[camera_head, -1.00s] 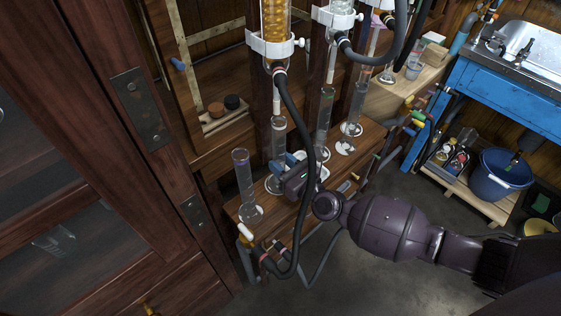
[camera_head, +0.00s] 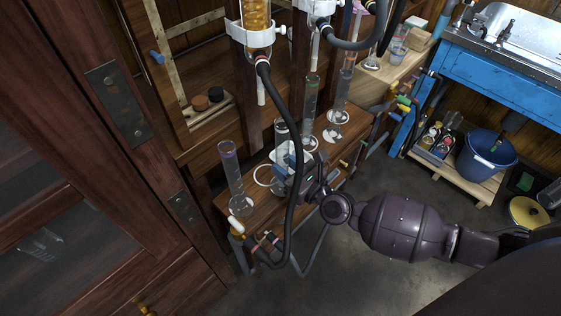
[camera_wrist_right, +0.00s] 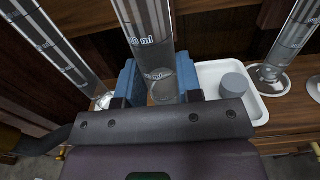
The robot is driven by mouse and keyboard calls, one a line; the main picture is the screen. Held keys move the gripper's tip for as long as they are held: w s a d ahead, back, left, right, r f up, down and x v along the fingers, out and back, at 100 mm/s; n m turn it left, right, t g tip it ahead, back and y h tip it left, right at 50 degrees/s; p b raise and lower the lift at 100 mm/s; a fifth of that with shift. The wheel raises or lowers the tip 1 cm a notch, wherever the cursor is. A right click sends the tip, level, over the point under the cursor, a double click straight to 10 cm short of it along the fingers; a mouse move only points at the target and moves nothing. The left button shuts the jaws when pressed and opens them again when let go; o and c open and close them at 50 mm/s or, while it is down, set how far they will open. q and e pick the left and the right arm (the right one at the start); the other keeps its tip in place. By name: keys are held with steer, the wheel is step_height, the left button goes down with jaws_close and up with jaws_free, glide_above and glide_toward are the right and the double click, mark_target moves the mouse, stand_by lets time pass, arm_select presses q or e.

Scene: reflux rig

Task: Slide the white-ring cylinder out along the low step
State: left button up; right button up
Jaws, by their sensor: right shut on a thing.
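The clear graduated cylinder (camera_head: 281,132) stands on the low wooden step (camera_head: 266,210), with its lower part between my right gripper's (camera_head: 290,168) fingers. A white ring (camera_head: 262,175) shows on the step just left of its base, and the cylinder appears to stand off it. In the right wrist view the two blue fingers (camera_wrist_right: 158,85) are shut on the cylinder (camera_wrist_right: 150,30), which looks upright. The contact of its base with the step is partly hidden by my gripper. My left gripper is not in view.
Another cylinder (camera_head: 232,172) stands close on the left, and two more (camera_head: 311,95) (camera_head: 341,95) stand behind to the right. A dark hose (camera_head: 297,130) hangs in front of the step.

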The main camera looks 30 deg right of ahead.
mark_target(287, 168)
steer(key=shift+v, duration=1.55)
